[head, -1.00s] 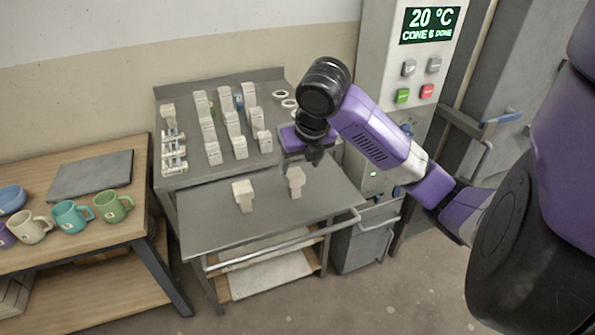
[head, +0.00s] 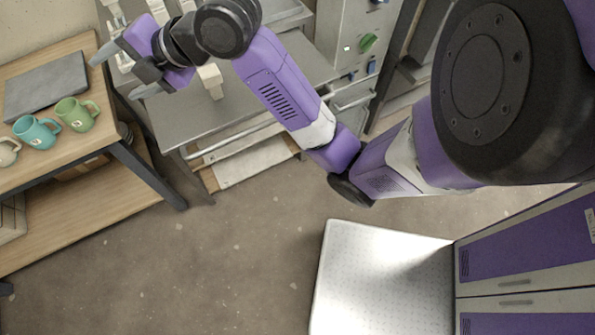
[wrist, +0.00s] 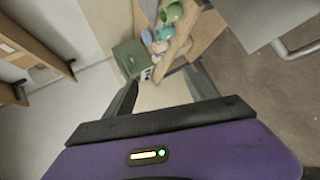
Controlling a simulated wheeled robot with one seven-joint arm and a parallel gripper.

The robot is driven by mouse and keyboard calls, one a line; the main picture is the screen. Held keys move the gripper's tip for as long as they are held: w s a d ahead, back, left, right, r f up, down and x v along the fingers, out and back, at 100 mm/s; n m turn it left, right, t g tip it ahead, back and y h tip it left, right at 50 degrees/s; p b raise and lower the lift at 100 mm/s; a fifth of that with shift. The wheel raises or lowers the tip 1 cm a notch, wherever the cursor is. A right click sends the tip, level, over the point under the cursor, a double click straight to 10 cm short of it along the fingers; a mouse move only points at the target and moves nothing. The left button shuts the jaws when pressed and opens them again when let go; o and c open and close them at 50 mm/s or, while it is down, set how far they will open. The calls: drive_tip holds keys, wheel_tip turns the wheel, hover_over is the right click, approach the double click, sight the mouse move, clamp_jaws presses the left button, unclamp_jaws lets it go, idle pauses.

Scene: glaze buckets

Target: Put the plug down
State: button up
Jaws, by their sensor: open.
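A pale plug-shaped piece (head: 211,80) stands on the grey metal cart top (head: 190,112) in the head view, just right of my gripper (head: 117,74). A second such piece, seen on the cart earlier, is out of sight, and my arm covers that part of the cart. My gripper is open, its fingers spread and pointing left toward the wooden table. In the wrist view my gripper (wrist: 162,94) has nothing between its fingers, and no plug shows there.
The wooden table (head: 88,148) at left holds a teal mug (head: 36,131), a green mug (head: 77,114) and a grey slab (head: 45,86). The cart's handle rail (head: 240,138) runs along its front. Open floor lies in front.

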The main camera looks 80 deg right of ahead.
drive_tip(key=a+f+m+t, duration=0.3)
drive_tip(key=a+m, duration=0.6)
drive_tip(key=a, duration=0.1)
drive_tip(key=s+a+f+m+h, duration=0.2)
drive_tip(key=s+a+f+m, duration=0.4)
drive_tip(key=s, duration=0.4)
drive_tip(key=s+d+f+m, duration=0.1)
drive_tip(key=s, duration=1.1)
drive_tip(key=s+d+f+m+y, duration=0.1)
drive_tip(key=s+m, duration=0.1)
drive_tip(key=s, duration=1)
drive_tip(key=shift+f+g, duration=0.35)
drive_tip(key=shift+g, duration=0.05)
